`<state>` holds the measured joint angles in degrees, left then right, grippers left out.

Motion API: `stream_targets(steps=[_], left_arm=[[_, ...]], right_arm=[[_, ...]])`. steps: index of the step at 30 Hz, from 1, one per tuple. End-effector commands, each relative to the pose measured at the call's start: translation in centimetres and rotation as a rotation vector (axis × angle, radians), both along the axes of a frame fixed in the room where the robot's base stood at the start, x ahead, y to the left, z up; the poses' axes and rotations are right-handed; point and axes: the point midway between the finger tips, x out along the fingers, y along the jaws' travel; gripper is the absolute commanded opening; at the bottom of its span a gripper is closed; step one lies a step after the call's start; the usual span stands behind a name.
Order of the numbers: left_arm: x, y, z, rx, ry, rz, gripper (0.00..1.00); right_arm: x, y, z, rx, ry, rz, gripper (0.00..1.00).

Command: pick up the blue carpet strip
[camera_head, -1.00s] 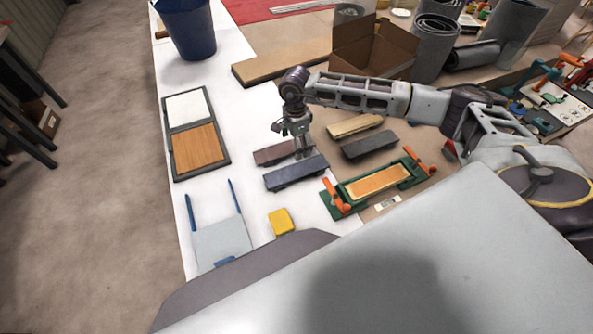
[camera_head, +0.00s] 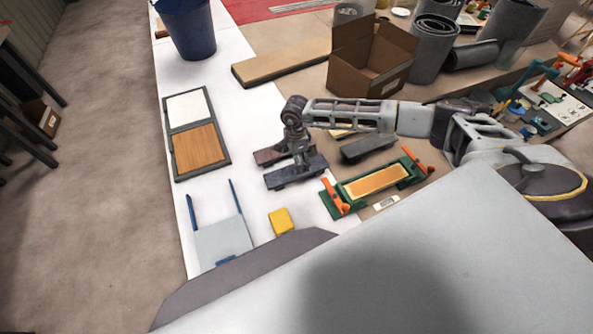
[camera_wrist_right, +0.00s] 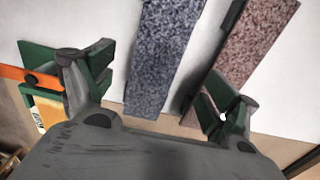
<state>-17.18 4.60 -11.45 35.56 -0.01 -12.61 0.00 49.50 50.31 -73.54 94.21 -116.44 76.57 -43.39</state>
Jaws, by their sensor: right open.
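The blue carpet strip (camera_head: 283,180) lies flat on the white table top, partly covered by my right gripper in the head view. It also shows in the right wrist view as a speckled blue-grey strip (camera_wrist_right: 164,55). My right gripper (camera_head: 303,165) is over the strip; in the right wrist view its open fingers (camera_wrist_right: 155,88) stand on either side of it. I cannot tell how far they are above it. A reddish-brown carpet strip (camera_head: 268,156) lies just beyond, close to the right finger in the right wrist view (camera_wrist_right: 249,50). My left gripper is out of view.
A dark grey strip (camera_head: 366,150) and a green frame with orange clamps (camera_head: 334,198) lie to the right. A yellow block (camera_head: 281,221) is nearer. A sample board (camera_head: 175,142) lies to the left, and an open cardboard box (camera_head: 362,72) stands behind.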

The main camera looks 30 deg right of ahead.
Motion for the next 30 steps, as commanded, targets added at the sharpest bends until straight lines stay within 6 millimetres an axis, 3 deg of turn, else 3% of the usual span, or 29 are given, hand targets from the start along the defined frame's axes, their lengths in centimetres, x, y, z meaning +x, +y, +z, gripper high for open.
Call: stream_targets(steps=[8,22,30], left_arm=[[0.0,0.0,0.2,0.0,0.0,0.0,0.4],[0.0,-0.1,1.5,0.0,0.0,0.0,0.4],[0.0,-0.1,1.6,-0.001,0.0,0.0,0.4]], right_arm=[[-0.1,0.0,-0.3,0.0,0.001,0.0,0.88],[-0.4,-0.1,-4.4,0.0,0.001,-0.001,0.88],[-0.4,-0.1,-5.2,0.0,0.0,-0.001,0.88]])
